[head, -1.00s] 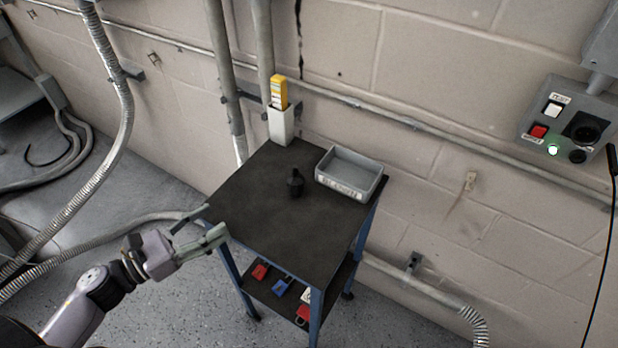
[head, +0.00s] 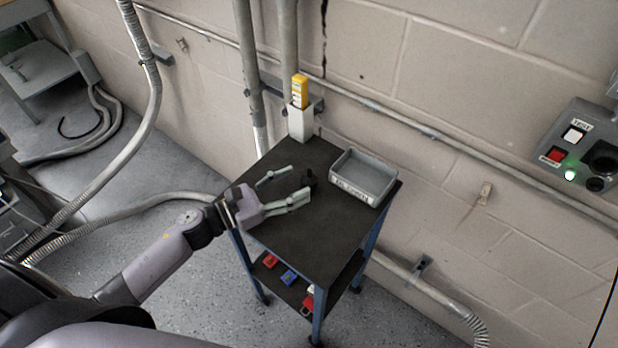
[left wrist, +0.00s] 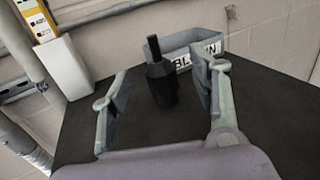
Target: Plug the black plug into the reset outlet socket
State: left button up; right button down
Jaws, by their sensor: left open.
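The black plug (head: 309,179) stands upright on the dark top of the small cart (head: 285,232). In the left wrist view the plug (left wrist: 161,80) shows between and a little beyond the fingers. My left gripper (head: 289,187) is open, with its fingers reaching over the cart top toward the plug; it also shows in the left wrist view (left wrist: 160,95). I cannot tell whether a finger touches the plug. The outlet box (head: 590,150) on the right wall has a round dark socket (head: 604,162), a red switch, a white switch and a lit green light. My right gripper is not in view.
A grey labelled bin (head: 364,176) stands on the cart just behind the plug. A white holder (head: 300,122) with a yellow item (head: 299,90) stands at the cart's back corner. Red and blue padlock-like items lie on the lower shelf. Pipes run along the wall.

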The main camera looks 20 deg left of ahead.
aim_at(307, 175)
pick_arm(q)
jog(key=w+d+p, duration=0.1)
jog(key=w+d+r+p, duration=0.1)
jog(key=w, duration=0.1)
jog(key=shift+w+d, duration=0.1)
jog(key=shift+d, duration=0.2)
jog(key=shift+w+d+f, duration=0.1)
jog(key=shift+w+d, duration=0.25)
jog(key=shift+c, duration=0.4)
jog(key=c, duration=0.7)
grip_shut()
